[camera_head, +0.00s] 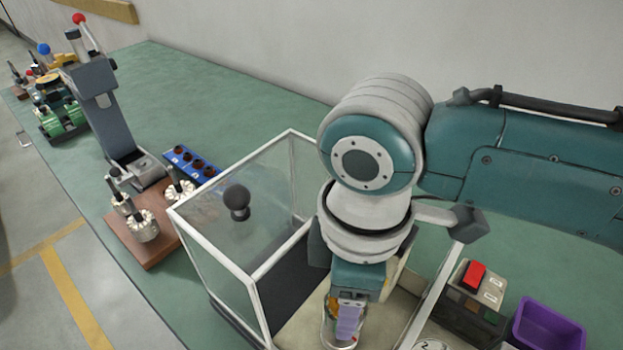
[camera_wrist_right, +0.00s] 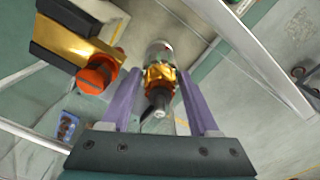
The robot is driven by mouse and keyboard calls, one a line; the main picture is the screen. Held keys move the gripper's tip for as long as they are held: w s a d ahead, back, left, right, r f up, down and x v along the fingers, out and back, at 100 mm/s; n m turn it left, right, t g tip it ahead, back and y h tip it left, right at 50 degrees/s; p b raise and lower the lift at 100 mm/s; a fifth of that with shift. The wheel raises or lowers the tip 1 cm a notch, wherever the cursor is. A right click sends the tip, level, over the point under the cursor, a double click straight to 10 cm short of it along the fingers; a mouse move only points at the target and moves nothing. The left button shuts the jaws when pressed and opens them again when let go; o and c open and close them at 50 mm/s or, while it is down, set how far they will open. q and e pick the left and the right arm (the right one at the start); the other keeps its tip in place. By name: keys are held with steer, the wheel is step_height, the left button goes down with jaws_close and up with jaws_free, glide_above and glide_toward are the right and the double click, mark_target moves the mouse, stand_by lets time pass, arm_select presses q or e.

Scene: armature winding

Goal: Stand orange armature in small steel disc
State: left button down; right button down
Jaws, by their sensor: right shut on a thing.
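The orange armature (camera_wrist_right: 158,76) has gold-orange windings, a dark end and a thin metal shaft. My right gripper (camera_wrist_right: 158,92) is shut on it, with a purple finger on each side. A round silver piece (camera_wrist_right: 158,48) shows directly beyond the windings; I cannot tell whether it is the small steel disc or whether the armature rests in it. In the head view my right gripper (camera_head: 347,318) points down inside the clear-walled box, and the armature is mostly hidden by it. My left gripper is not in view.
The clear box (camera_head: 255,277) has white frame edges close around my right arm. An orange knob (camera_wrist_right: 94,80) on a gold bar is near the gripper. A control box with a red button (camera_head: 474,274) and a purple tray (camera_head: 548,326) stand right. A wooden board (camera_head: 155,251) holds parts left.

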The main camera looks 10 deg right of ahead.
steer(key=shift+f+b, duration=0.25)
steer(key=shift+b, duration=0.05)
stand_by(0.4)
steer(key=shift+f+b, duration=0.7)
steer(key=shift+f, duration=0.3)
steer(key=c, duration=0.5)
jaws_free()
steer(key=shift+c, duration=0.2)
steer(key=o, duration=0.5)
step_height(320, 180, up, 5)
steer(key=p, duration=0.5)
steer(key=shift+f, duration=0.15)
